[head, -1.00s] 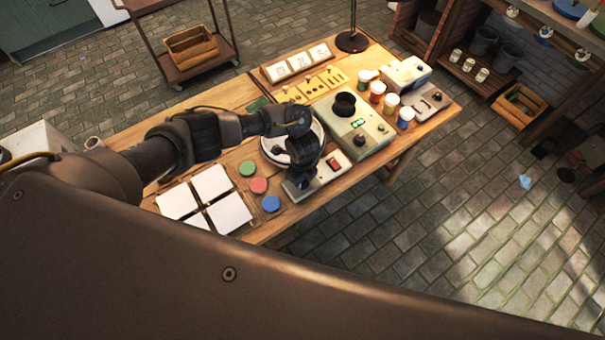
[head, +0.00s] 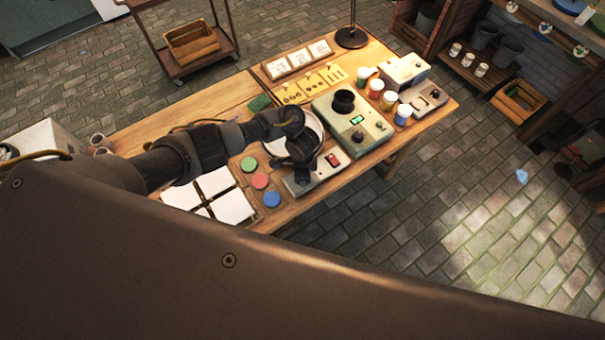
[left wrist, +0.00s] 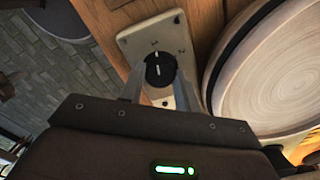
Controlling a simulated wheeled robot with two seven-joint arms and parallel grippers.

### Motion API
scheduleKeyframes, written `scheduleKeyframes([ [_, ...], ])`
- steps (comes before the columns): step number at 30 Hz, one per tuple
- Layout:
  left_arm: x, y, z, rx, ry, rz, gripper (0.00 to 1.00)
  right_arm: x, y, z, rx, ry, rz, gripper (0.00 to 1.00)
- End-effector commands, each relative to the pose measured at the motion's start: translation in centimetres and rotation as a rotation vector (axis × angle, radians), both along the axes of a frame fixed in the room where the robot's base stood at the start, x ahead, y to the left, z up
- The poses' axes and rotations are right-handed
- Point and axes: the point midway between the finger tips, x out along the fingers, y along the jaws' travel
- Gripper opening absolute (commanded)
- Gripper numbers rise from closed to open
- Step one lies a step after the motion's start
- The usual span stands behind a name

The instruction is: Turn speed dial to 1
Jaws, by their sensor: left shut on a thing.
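The speed dial (left wrist: 160,68) is a round black knob with a white pointer line, on a pale control box (left wrist: 135,48) with small printed marks around the dial. In the left wrist view my left gripper (left wrist: 160,84) has one finger on each side of the dial and is shut on it. The pointer line runs roughly up the picture, near a mark; I cannot read the mark surely. In the head view the control box (head: 327,172) has a red switch (head: 333,160), and my left gripper (head: 302,168) hides the dial. My right gripper is not in view.
A round pale wheel (left wrist: 285,75) stands close beside the control box. A larger greenish machine (head: 375,130) is to its right, paint jars (head: 403,115) beyond. Green, red and blue lids (head: 260,181) and white tiles (head: 216,181) lie left of the box.

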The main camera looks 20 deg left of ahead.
Motion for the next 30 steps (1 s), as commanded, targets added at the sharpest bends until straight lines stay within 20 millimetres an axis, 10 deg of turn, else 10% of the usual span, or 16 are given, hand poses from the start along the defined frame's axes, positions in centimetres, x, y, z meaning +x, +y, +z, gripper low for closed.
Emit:
scheduleKeyframes([
  [15,-0.09,0.03,-0.09,0.001,0.001,0.021,0.09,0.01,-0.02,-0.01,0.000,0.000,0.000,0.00],
  [16,-0.09,0.03,-0.09,0.000,0.002,0.021,0.33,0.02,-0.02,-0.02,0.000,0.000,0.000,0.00],
  [21,-0.07,0.02,-0.06,0.001,0.001,0.020,0.54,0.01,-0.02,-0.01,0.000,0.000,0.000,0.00],
  [30,0.00,-0.02,0.12,-0.001,0.000,0.019,0.54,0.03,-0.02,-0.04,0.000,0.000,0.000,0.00],
])
